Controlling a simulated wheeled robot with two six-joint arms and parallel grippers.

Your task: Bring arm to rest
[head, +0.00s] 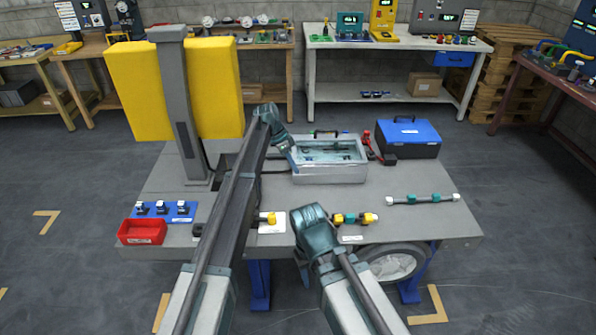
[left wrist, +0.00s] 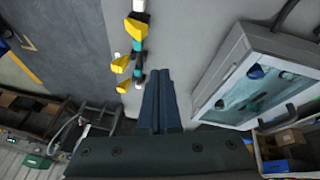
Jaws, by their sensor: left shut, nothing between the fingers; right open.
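My left gripper (head: 292,166) is shut and empty, raised over the table (head: 395,175) just left of the grey clear-topped box (head: 330,172). In the left wrist view its two fingers (left wrist: 158,80) lie together with nothing between them. That view also shows the clear-topped box (left wrist: 235,95) to the right and a yellow and teal part (left wrist: 137,30) to the left. My right gripper (head: 304,274) hangs low at the table's front edge, pointing down, and is open with nothing seen in it. My left arm hides part of the table.
A blue-lidded toolbox (head: 408,138) stands back right. A grey post (head: 178,110) with yellow panels (head: 218,85) rises at left.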

